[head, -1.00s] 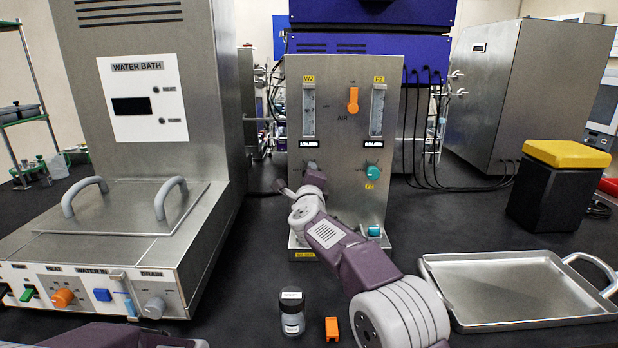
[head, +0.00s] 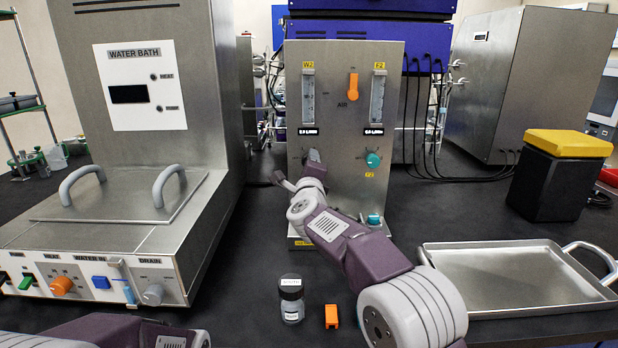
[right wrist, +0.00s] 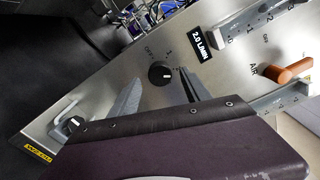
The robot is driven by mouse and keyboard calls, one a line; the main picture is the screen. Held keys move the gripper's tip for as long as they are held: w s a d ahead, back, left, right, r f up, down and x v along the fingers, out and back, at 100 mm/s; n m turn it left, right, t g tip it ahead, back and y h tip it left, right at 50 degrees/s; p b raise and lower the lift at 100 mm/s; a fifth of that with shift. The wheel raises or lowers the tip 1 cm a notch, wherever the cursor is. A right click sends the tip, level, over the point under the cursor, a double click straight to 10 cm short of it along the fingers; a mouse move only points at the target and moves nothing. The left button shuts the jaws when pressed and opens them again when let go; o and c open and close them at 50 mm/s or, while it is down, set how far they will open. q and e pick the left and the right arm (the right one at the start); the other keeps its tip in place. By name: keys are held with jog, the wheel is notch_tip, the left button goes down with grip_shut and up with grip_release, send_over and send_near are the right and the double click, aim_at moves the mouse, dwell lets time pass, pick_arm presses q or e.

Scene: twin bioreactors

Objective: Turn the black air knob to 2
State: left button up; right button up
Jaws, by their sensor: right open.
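The black air knob (right wrist: 161,75) is on the steel panel (head: 345,105). Its white mark shows in the right wrist view. The small display (right wrist: 202,44) beside it reads 2.0 L/MIN. My right gripper (right wrist: 160,79) is open, with one finger on each side of the knob in that view; I cannot tell whether either touches it. In the head view my right gripper (head: 300,169) is at the left part of the panel and hides the knob. My left arm shows at the bottom left, but its gripper is out of view.
An orange lever (head: 353,87) and a teal knob (head: 373,160) are on the same panel. The water bath (head: 135,85) stands left. A bottle (head: 291,300), an orange block (head: 331,316) and a metal tray (head: 510,280) are in front.

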jog(key=s+b, duration=0.1)
jog(key=s, duration=0.5)
jog(key=shift+s, duration=0.25)
